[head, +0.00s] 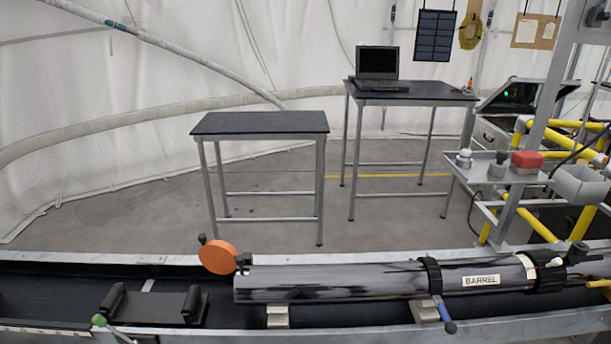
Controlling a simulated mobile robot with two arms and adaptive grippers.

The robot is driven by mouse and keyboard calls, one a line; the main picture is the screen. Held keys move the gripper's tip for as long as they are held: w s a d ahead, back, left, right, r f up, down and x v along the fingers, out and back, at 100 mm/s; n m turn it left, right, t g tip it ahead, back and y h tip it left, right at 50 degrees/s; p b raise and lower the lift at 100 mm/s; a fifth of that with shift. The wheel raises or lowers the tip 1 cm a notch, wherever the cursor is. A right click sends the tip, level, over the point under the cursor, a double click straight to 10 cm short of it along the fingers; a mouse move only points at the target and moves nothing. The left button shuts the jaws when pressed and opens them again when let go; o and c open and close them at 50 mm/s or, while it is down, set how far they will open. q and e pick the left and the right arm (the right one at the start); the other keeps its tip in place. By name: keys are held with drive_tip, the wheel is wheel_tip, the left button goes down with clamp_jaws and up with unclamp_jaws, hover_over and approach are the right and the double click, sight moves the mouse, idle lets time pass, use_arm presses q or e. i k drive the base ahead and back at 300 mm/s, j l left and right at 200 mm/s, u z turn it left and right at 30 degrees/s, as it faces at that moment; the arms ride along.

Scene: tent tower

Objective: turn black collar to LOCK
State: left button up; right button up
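A grey metal tube labelled BARREL (340,281) lies level along the bench at the lower right. One black ring (431,276) goes around it left of the label. Another black ring or collar (549,278) sits near its right end, with a white mark (527,266) beside it and a black knob (577,254) at its upper right. I cannot tell which ring is the named collar, and no LOCK marking is readable. Neither of my grippers is in view.
An orange disc (217,257) stands at the tube's left end. A shelf (498,178) with small items and yellow rails are at the right. Two tables stand behind.

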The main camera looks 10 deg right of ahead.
sight(551, 269)
drive_tip(key=z, duration=1.8)
drive_tip(key=k+j, duration=0.05)
